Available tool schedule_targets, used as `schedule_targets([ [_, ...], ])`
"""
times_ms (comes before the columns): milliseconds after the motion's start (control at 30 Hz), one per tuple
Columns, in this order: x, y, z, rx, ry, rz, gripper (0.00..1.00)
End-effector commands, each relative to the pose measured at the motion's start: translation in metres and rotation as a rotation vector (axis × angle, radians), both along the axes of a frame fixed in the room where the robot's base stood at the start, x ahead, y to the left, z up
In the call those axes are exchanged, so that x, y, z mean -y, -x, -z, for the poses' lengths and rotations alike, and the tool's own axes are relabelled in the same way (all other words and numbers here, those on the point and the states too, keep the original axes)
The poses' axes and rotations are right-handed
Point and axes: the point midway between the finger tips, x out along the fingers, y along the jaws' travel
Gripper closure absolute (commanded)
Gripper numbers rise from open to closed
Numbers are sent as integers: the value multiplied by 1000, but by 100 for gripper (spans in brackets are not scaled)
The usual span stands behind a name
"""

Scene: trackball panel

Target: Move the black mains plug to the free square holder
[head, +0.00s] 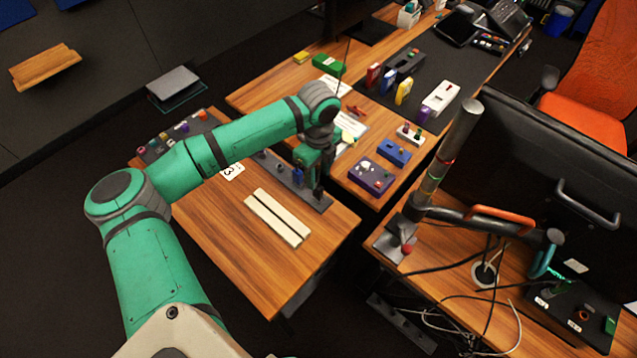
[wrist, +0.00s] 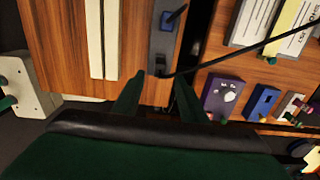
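The dark grey holder strip (head: 312,200) lies along the far right edge of the near wooden table; part of it also shows in the wrist view (wrist: 162,42). A blue piece (wrist: 173,18) stands in it. A small black shape, seemingly the black mains plug (wrist: 164,72), is at the strip's near end in the wrist view, with a thin black line running off to the right. My gripper (wrist: 159,80) is open, with its fingertips apart on either side of that shape. Contact is not clear. In the head view my gripper (head: 314,184) hides part of the strip. I cannot tell which holder is free.
Two pale bars (head: 277,218) lie on the near table, beside a card marked 3 (head: 231,172). A purple box (head: 371,177) and a blue box (head: 394,152) sit on the table behind. A metal post (head: 445,155) with a red-tipped base stands at the right.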

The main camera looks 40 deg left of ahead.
Motion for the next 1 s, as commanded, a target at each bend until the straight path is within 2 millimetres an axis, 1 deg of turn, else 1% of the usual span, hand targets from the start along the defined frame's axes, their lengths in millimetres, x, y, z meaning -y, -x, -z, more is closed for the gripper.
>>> schedule_targets([
  [33, 0, 0, -8, 0, -2, 1, 61],
  [100, 0, 0, -18, 0, -2, 0, 61],
  [200, 0, 0, -27, 0, 0, 1, 61],
  [300, 0, 0, -32, 0, 0, 1, 61],
  [1000, 0, 0, -33, -1, 1, 0, 61],
])
